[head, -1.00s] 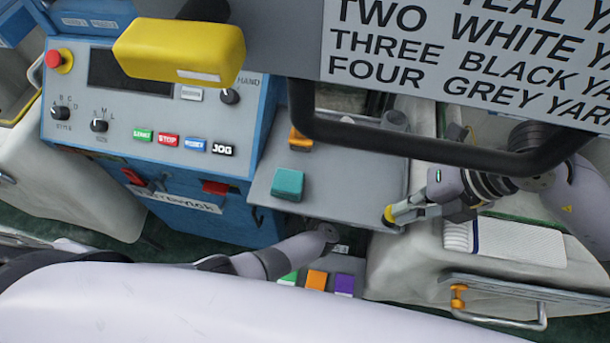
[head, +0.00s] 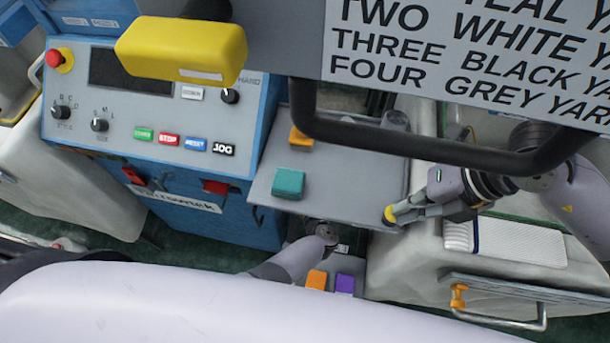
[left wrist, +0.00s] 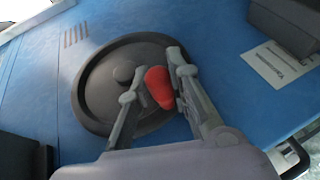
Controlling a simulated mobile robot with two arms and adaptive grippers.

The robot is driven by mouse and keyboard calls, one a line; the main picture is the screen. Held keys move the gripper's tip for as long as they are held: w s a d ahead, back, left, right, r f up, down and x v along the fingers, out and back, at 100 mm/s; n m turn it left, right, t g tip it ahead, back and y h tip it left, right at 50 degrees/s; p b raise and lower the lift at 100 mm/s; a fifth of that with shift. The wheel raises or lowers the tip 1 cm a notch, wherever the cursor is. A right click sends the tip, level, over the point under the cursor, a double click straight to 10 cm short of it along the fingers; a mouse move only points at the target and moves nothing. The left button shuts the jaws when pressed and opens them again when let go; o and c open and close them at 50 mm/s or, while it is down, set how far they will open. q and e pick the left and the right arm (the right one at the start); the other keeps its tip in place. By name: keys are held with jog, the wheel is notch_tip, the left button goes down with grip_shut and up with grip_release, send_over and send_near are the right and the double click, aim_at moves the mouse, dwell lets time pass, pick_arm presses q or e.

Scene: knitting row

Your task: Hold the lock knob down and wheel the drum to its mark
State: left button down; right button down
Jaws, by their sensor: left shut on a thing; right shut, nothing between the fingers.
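In the left wrist view a dark round wheel (left wrist: 95,88) sits on a blue panel, with a red handle (left wrist: 160,88) near its right side. My left gripper (left wrist: 155,70) has its fingers on either side of the red handle and is shut on it. In the head view only my left arm shows; its gripper is hidden. A small yellow knob (head: 389,214) is at the right edge of the grey table. My right gripper (head: 398,212) is shut and empty, its tips at the knob; I cannot tell how far down the knob is. No drum or mark can be made out.
A blue control console (head: 150,110) stands at the left. The grey table (head: 345,185) bears teal (head: 288,183) and orange (head: 299,138) blocks. A black bar (head: 430,150) and yarn sign (head: 470,55) hang in front. Orange and purple blocks (head: 345,284) lie below my left arm.

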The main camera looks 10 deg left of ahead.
pick_arm(q)
jog(key=shift+r, duration=0.55)
jog(key=c, duration=1.5)
grip_release()
jog(key=shift+o, duration=0.2)
jog(key=shift+s, duration=0.1)
jog(key=shift+f, duration=0.2)
